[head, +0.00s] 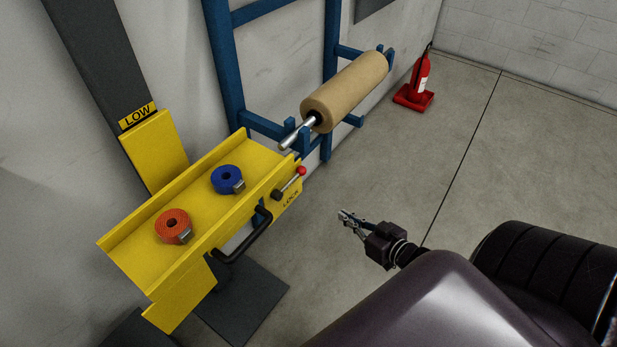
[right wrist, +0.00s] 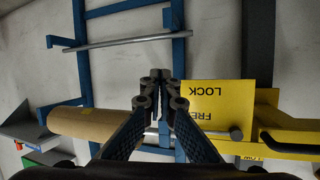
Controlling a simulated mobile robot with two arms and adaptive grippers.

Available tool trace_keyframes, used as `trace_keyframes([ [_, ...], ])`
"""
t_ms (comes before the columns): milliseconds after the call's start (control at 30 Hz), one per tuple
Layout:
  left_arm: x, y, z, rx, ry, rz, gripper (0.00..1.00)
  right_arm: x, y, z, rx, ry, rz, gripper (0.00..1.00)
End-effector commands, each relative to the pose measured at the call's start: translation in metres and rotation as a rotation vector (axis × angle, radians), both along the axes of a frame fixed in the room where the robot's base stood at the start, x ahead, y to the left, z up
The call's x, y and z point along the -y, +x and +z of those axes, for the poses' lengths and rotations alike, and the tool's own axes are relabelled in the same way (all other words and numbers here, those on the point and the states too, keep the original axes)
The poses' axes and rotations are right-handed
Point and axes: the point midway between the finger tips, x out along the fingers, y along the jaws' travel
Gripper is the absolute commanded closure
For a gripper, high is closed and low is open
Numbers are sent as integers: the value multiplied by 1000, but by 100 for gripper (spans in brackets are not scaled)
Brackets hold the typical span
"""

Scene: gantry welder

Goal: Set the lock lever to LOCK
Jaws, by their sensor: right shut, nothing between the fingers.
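The lock lever (head: 290,182) is a short rod with a red knob on the front of the yellow carriage (head: 200,200). In the head view it slants up to the right from a dark pivot, above the word LOCK. My right gripper (head: 345,215) is shut and empty, to the right of the lever and apart from it. In the right wrist view its closed fingertips (right wrist: 162,76) are left of the yellow plate (right wrist: 215,103) with FREE and LOCK, seen upside down. The red knob cannot be made out there. My left gripper is not in view.
An orange strap roll (head: 172,225) and a blue one (head: 227,180) lie in the carriage tray. A black handle (head: 247,238) juts from its front. A brown roll (head: 345,92) on a metal shaft hangs on a blue rack. A fire extinguisher (head: 419,80) stands behind; floor around my gripper is clear.

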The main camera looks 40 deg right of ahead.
Motion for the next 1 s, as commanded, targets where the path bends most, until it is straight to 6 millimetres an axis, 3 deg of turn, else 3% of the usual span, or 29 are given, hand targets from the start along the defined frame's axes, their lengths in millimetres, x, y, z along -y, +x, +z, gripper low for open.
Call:
trace_keyframes([
  [100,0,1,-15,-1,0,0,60,-1,19,62,185,64,81,100],
  [200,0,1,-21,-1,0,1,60,-6,25,106,299,116,145,100],
  [300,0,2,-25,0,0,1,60,-12,27,139,379,156,199,100],
  [400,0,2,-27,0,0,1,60,-16,26,158,426,183,234,100],
  [567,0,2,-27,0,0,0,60,-19,25,169,452,198,254,100],
  [1000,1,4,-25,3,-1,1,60,-21,35,170,454,197,253,100],
])
